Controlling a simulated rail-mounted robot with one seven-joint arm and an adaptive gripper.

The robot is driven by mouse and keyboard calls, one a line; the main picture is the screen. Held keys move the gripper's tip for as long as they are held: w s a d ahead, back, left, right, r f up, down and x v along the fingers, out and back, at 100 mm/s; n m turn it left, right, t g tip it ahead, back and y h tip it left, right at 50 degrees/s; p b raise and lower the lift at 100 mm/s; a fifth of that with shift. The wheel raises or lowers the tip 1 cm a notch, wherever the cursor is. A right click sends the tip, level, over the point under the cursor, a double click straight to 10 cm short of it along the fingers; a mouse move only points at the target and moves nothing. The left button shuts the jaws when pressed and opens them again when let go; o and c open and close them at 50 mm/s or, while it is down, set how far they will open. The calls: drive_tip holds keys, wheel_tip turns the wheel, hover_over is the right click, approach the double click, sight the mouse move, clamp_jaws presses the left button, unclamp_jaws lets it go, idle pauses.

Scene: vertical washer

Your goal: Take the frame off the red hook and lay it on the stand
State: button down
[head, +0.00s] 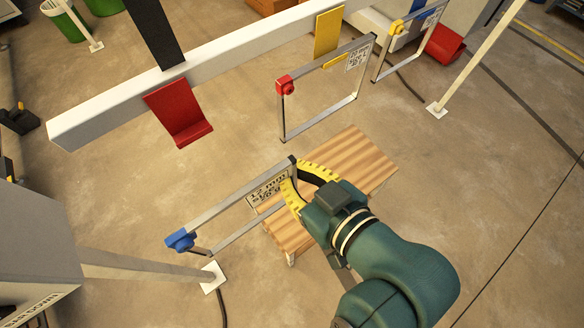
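The red hook (180,112) hangs from the white beam and is empty. A metal frame (222,203) with a blue corner block and a printed plate hangs in the air below and right of the red hook. My gripper (292,173), with yellow-marked fingers, is at the frame's right end and appears shut on it; the exact contact is partly hidden. The stand (352,160) has a striped wooden top. The frame's right end and my gripper overlap the stand in the picture; the frame's left part extends past it. The height of the gap cannot be told.
A second frame (330,118) with a red corner block hangs on the yellow hook (328,30). A third frame (376,62) with a yellow block hangs further right. The white beam (110,115) runs above. White posts (470,65) stand on the floor. The stand's upper right top is bare.

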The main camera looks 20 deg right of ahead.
drive_tip(key=shift+r, duration=0.2)
drive_tip(key=s+d, duration=0.4)
drive_tip(key=s, duration=0.6)
idle(0.8)
drive_tip(key=shift+s, duration=0.15)
drive_tip(key=s, duration=0.1)
drive_tip(key=s+d, duration=0.1)
drive_tip(key=s, duration=0.1)
drive_tip(key=s+p, duration=0.1)
drive_tip(key=shift+s+d, duration=0.3)
drive_tip(key=shift+r, duration=0.1)
